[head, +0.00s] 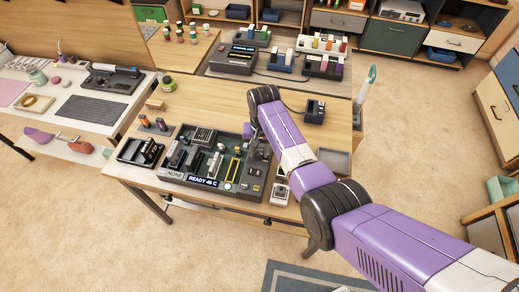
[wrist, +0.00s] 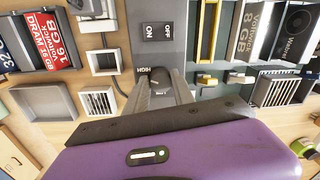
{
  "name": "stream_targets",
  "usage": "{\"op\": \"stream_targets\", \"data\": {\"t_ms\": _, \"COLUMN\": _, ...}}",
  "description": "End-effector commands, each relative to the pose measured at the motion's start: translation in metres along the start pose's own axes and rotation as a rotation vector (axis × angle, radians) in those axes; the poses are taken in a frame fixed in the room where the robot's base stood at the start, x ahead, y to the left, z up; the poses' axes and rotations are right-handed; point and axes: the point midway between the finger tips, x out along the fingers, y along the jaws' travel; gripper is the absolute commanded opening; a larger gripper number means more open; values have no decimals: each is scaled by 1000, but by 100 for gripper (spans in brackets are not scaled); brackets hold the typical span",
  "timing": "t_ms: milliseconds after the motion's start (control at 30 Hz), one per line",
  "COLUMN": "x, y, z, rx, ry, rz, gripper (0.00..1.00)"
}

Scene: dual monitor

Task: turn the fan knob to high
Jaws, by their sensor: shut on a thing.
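The dark console (head: 250,187) lies on the wooden workbench, and my gripper (head: 262,150) points down at its right end. In the wrist view the grey control panel (wrist: 168,50) carries an ON/OFF rocker switch (wrist: 158,30) and a HIGH label (wrist: 144,70). My gripper's fingers (wrist: 163,82) reach down to the panel just beside this label and are shut on the fan knob. The fingers hide most of the knob, so its pointer direction cannot be read.
Small yellow and white levers (wrist: 207,79) sit right of the fingers in the wrist view. RAM packs (wrist: 45,38) and a square vent (wrist: 101,102) lie to the left. A READY 45 C display (head: 203,182) is at the console's front. Bare wood (head: 215,108) lies behind the console.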

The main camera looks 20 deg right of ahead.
Motion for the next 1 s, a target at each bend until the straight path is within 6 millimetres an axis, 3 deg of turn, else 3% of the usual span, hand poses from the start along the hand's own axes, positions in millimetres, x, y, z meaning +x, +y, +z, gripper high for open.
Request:
{"op": "stream_targets", "data": {"t_ms": 300, "x": -1, "y": -1, "z": -1, "rx": 119, "ry": 8, "rz": -2, "gripper": 0}}
{"op": "stream_targets", "data": {"t_ms": 833, "x": -1, "y": -1, "z": -1, "rx": 143, "ry": 10, "rz": -2, "gripper": 0}}
{"op": "stream_targets", "data": {"t_ms": 867, "x": -1, "y": -1, "z": -1, "rx": 143, "ry": 10, "rz": -2, "gripper": 32}}
{"op": "stream_targets", "data": {"t_ms": 967, "x": -1, "y": -1, "z": -1, "rx": 142, "ry": 9, "rz": -2, "gripper": 51}}
{"op": "stream_targets", "data": {"t_ms": 1000, "x": -1, "y": -1, "z": -1, "rx": 142, "ry": 9, "rz": -1, "gripper": 51}}
